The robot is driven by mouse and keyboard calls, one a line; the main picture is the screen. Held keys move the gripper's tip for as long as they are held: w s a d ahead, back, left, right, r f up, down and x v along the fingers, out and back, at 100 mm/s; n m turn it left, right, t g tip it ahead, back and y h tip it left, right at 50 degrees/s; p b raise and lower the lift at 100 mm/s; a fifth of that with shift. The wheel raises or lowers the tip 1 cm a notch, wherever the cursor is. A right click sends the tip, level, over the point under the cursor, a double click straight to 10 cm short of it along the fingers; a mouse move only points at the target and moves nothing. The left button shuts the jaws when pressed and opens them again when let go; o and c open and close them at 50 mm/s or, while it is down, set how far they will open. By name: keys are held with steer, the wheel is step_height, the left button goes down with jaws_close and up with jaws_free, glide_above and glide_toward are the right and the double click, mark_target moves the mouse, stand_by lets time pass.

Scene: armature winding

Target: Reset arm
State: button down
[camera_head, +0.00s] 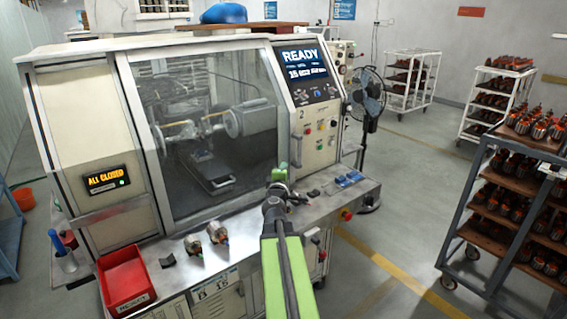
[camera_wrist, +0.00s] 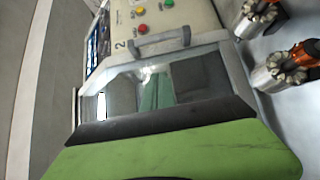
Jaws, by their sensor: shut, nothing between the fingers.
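My arm, green and dark, reaches up from the bottom of the head view. My gripper (camera_head: 279,177) is at its far end, above the front ledge (camera_head: 325,203) and in front of the machine's lower right window corner. It is shut and empty; its fingertips are small and hard to make out. In the wrist view, a green and dark part of mine fills the bottom, and the fingertips cannot be made out. The winding machine (camera_head: 90,130) has its window door (camera_head: 215,130) closed. Its screen (camera_head: 305,62) reads READY, and a lit sign (camera_head: 107,179) reads ALL CLOSED.
Two armatures (camera_head: 193,245) (camera_head: 217,232) lie on the ledge left of my arm; they also show in the wrist view (camera_wrist: 258,17) (camera_wrist: 280,72). A red bin (camera_head: 126,281) sits at the left. A fan (camera_head: 367,92) and a loaded rack (camera_head: 482,212) stand to the right, with open floor between.

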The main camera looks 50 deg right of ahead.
steer(key=shift+v, duration=1.1)
steer(key=shift+w+a+f, duration=0.1)
steer(key=shift+w+a, duration=0.05)
steer(key=shift+w, duration=0.05)
